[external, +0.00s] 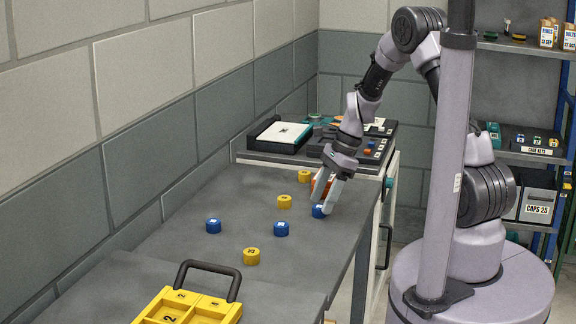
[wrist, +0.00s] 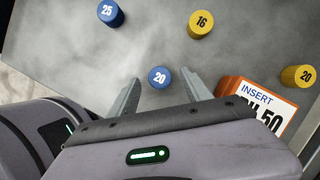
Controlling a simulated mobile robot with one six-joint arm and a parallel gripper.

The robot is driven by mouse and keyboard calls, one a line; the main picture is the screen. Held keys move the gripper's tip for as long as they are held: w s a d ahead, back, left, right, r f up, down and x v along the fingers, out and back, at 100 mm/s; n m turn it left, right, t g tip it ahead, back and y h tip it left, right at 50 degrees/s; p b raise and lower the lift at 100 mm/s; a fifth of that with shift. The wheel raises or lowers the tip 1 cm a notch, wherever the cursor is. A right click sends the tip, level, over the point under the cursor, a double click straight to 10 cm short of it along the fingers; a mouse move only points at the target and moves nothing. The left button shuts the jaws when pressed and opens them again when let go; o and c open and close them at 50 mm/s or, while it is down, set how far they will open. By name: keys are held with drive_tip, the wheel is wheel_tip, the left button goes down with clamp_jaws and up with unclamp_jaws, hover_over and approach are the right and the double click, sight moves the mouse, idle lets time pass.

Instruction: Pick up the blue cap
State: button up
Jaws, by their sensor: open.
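Three blue caps stand on the grey bench: one (external: 213,225) toward the wall, one (external: 281,229) nearer the middle, and one (external: 318,211) by my gripper near the bench's right edge. My gripper (external: 323,203) is open and points down at that last cap. In the wrist view, this blue cap (wrist: 159,77), marked 20, lies between the fingertips of my gripper (wrist: 160,78), with a visible gap on both sides. Another blue cap (wrist: 110,13), marked 25, is at the upper left. The height of the fingers over the bench is hard to tell.
An orange box (wrist: 265,105) with an INSERT label stands close to the right finger. Yellow caps (external: 251,256) (external: 284,201) (external: 304,176) are spread over the bench. A yellow tray (external: 190,308) with a dark handle is at the front. A wall borders the left.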

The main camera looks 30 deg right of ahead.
drive_tip(key=shift+x, duration=0.9)
drive_tip(key=shift+r, duration=0.15)
clamp_jaws()
